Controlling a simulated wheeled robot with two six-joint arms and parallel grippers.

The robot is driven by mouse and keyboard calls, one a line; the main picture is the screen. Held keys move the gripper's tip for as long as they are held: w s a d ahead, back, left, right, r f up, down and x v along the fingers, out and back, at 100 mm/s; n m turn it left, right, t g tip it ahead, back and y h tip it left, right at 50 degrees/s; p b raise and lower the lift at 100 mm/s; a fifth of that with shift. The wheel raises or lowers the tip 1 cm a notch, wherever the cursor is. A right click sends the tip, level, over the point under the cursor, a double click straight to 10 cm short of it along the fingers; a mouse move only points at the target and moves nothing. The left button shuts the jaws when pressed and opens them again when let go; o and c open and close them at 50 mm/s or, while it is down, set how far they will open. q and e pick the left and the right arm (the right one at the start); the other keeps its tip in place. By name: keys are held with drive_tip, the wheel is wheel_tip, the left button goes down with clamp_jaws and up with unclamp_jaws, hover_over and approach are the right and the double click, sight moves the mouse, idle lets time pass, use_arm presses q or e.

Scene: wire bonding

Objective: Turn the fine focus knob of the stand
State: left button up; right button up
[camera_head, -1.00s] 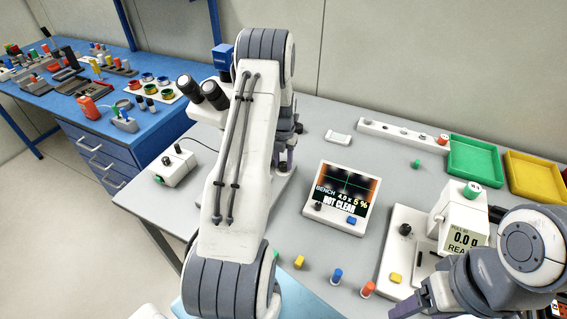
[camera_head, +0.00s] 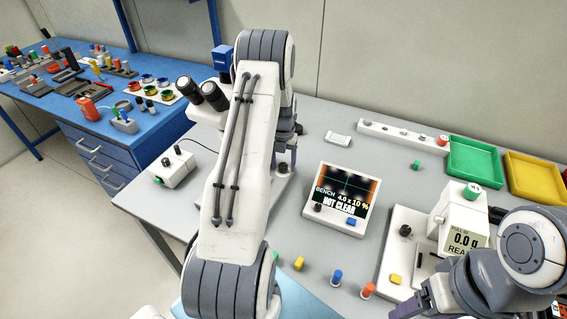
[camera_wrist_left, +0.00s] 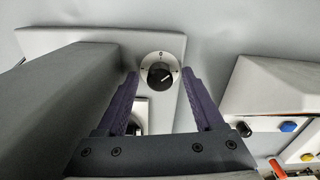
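The microscope stand (camera_head: 206,92) is at the back left of the bench in the head view, largely hidden behind my left arm. In the left wrist view a black knob (camera_wrist_left: 160,75) with a white pointer line sits on a round white dial marked 0; its pointer aims to the upper right. My left gripper (camera_wrist_left: 160,80) is open, with one fingertip on each side of the dial; whether they touch the knob I cannot tell. My right gripper (camera_head: 428,300) is at the lower right, away from the stand, and its opening is unclear.
The bench display (camera_head: 343,194) reads 4.0 x 10 % and NOT CLEAR. A pull tester (camera_head: 461,218) stands at right, by green (camera_head: 472,157) and yellow (camera_head: 534,174) trays. Coloured pegs (camera_head: 336,276) stand along the front. A white control box (camera_head: 171,168) is at left.

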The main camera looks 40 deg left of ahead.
sight(283, 165)
use_arm(q)
wheel_tip(283, 165, up, 10)
drive_tip(key=b, duration=0.1)
drive_tip(key=shift+r+b, duration=0.25)
drive_tip(key=shift+b, duration=0.1)
